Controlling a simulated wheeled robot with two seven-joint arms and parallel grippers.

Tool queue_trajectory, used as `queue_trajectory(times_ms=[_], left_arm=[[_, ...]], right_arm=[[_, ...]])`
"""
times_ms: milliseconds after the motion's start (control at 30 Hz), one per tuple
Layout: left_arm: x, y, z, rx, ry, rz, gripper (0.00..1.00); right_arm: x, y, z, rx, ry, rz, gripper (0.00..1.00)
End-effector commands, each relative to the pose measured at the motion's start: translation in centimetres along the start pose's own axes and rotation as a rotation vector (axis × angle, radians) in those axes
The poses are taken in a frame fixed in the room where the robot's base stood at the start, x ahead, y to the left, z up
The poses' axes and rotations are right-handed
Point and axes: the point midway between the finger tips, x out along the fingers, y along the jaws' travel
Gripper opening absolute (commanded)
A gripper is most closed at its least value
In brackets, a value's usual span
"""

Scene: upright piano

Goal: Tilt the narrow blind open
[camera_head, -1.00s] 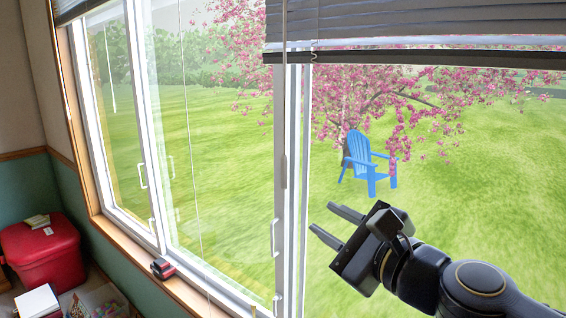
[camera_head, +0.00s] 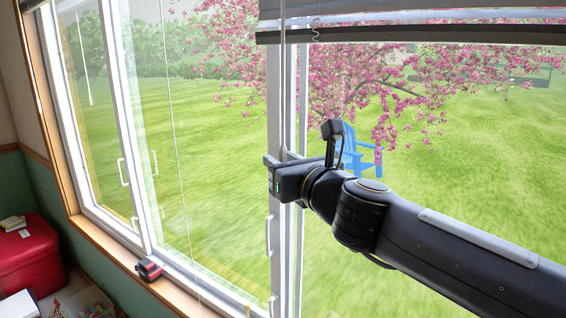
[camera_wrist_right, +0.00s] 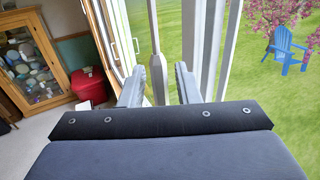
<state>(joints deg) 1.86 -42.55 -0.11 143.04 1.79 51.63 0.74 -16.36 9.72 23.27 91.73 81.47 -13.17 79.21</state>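A dark slatted blind (camera_head: 410,22) is raised at the top right of the head view; its slats look nearly closed together. A thin grey tilt wand (camera_head: 283,80) hangs from its left end in front of the window post. My right gripper (camera_head: 270,162) is at the wand's lower part. In the right wrist view the wand (camera_wrist_right: 157,72), with its thicker lower end, stands between the two fingers of my open right gripper (camera_wrist_right: 158,88), with gaps on both sides. Another blind (camera_head: 32,4) barely shows at top left. I cannot tell which is the narrow one. My left gripper is out of view.
White window frames with handles (camera_head: 269,236) stand close by the right gripper. A thin cord (camera_head: 178,140) hangs to the left. A small red and black object (camera_head: 149,268) sits on the wooden sill. A red box (camera_head: 28,258) is at lower left.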

Motion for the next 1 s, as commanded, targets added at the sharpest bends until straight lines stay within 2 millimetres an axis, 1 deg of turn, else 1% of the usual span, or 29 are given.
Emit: queue_trajectory(times_ms=[233, 400, 467, 767, 1000], left_arm=[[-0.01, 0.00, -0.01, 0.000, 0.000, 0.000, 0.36], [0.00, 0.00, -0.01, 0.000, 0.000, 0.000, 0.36], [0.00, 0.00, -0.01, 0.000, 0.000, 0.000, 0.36], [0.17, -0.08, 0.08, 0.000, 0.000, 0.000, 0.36], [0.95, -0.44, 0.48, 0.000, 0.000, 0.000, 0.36]], right_arm=[[0.10, 0.01, -0.01, -0.001, 0.000, 0.000, 0.29], [0.09, 0.01, -0.02, -0.001, 0.000, 0.000, 0.07], [0.08, 0.00, -0.02, -0.001, 0.000, 0.000, 0.00], [0.08, 0.08, -0.10, -0.002, 0.000, -0.015, 0.00], [0.13, 0.21, -0.30, -0.001, 0.000, -0.116, 0.00]])
